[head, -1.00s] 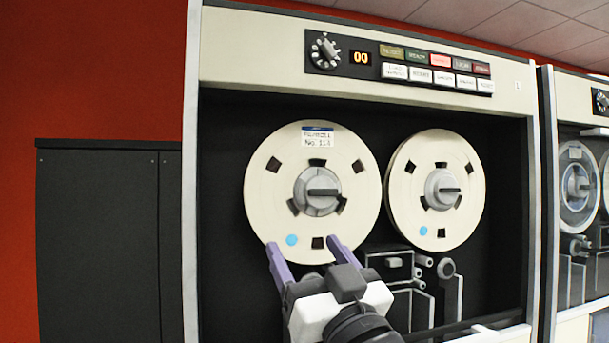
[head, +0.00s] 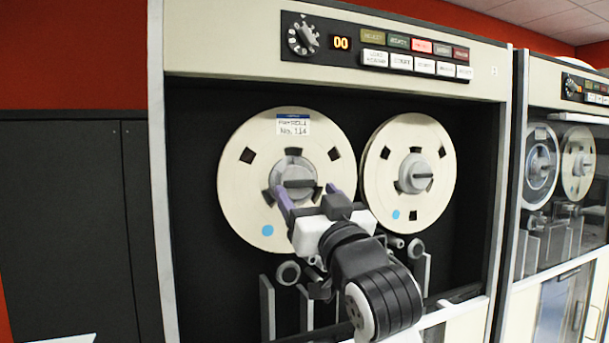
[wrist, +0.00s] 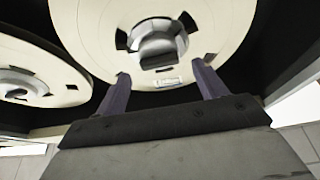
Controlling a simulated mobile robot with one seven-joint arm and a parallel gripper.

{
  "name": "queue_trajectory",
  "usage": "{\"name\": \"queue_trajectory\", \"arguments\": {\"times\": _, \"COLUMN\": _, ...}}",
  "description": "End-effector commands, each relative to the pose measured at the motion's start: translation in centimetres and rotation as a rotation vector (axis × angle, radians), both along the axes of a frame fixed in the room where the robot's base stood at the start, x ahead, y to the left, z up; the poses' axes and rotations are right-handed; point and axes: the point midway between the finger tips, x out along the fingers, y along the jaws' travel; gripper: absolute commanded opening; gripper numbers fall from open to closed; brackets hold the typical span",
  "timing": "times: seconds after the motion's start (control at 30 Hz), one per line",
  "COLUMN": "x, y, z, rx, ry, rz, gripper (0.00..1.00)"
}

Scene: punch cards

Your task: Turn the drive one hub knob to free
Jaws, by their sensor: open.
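The near tape cabinet holds two cream reels. The left reel (head: 240,165) has a label reading "No. 114" and a grey hub knob (head: 297,174) with a dark bar lying roughly horizontal. The knob also shows in the wrist view (wrist: 155,42), upper middle. My gripper (head: 307,191) is open and empty, its purple fingers pointing at the lower part of this hub. In the wrist view, the fingers (wrist: 161,76) are spread to either side, short of the knob; I see no contact. The right reel (head: 382,165) has a similar knob (head: 416,175).
A panel with a dial (head: 302,35), an orange "00" display (head: 341,43) and coloured buttons sits above the reels. Tape guides and rollers (head: 288,272) stand below them. The cabinet's pale left post (head: 158,190) borders the recess. Another tape cabinet (head: 560,110) stands at right.

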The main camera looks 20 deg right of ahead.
Motion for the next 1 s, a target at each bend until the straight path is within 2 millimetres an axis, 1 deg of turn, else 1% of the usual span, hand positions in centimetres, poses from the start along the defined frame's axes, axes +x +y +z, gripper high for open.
{"name": "queue_trajectory", "arguments": {"times": 0.03, "x": 0.7, "y": 0.0, "z": 0.6, "rx": 0.002, "ry": 0.002, "rz": 0.001, "gripper": 0.71}}
{"name": "queue_trajectory", "arguments": {"times": 0.2, "x": 2.1, "y": 0.1, "z": 0.9, "rx": 0.001, "ry": 0.001, "rz": 0.0, "gripper": 0.71}}
{"name": "queue_trajectory", "arguments": {"times": 0.53, "x": 2.4, "y": 0.1, "z": 0.9, "rx": 0.0, "ry": -0.001, "rz": 0.0, "gripper": 0.71}}
{"name": "queue_trajectory", "arguments": {"times": 0.57, "x": 2.4, "y": 0.1, "z": 0.9, "rx": 0.0, "ry": -0.001, "rz": 0.0, "gripper": 0.68}}
{"name": "queue_trajectory", "arguments": {"times": 0.83, "x": 2.4, "y": 0.1, "z": 0.9, "rx": 0.0, "ry": 0.0, "rz": 0.0, "gripper": 0.33}}
{"name": "queue_trajectory", "arguments": {"times": 0.87, "x": 2.4, "y": 0.1, "z": 0.9, "rx": 0.0, "ry": 0.0, "rz": 0.0, "gripper": 0.3}}
{"name": "queue_trajectory", "arguments": {"times": 1.0, "x": 2.4, "y": 0.1, "z": 0.9, "rx": -0.005, "ry": 0.0, "rz": -0.001, "gripper": 0.3}}
